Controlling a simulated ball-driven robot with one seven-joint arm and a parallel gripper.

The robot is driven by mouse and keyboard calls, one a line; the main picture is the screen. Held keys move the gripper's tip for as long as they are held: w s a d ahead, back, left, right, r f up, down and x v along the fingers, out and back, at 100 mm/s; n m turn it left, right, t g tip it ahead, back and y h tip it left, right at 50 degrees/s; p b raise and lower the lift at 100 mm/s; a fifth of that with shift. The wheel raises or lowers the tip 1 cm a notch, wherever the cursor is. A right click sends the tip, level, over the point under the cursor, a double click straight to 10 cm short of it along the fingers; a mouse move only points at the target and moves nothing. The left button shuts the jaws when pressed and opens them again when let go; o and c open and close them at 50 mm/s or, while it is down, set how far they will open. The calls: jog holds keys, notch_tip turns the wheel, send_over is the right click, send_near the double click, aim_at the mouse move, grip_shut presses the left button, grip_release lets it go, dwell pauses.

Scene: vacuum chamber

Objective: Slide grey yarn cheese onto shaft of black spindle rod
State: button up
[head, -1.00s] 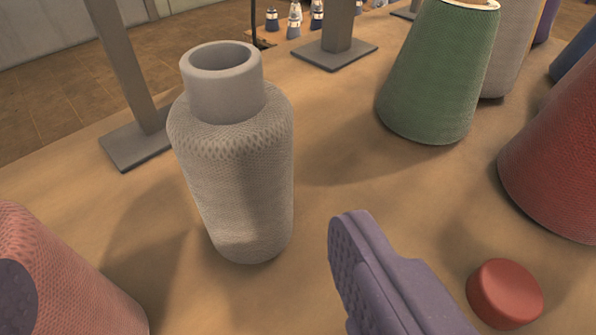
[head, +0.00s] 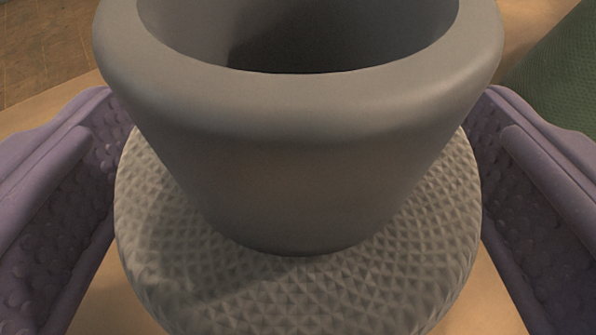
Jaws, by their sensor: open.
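The grey yarn cheese (head: 200,255) fills the middle of the head view, upright, with its textured winding below and a smooth grey hollow tube (head: 290,170) rising from its top toward the camera. The tube's round mouth is open and dark inside. My gripper (head: 298,215) is open, with one purple finger on each side of the yarn cheese. The fingers look close to its sides, but I cannot tell whether they touch it. The lower part of the cheese is out of frame. The black spindle rod is not in view.
A green yarn cone (head: 560,85) shows at the upper right edge, beyond my right finger. The tan tabletop (head: 115,305) shows around the cheese.

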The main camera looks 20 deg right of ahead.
jog(key=shift+c, duration=0.2)
jog(key=c, duration=1.4)
jog(key=shift+r, duration=0.1)
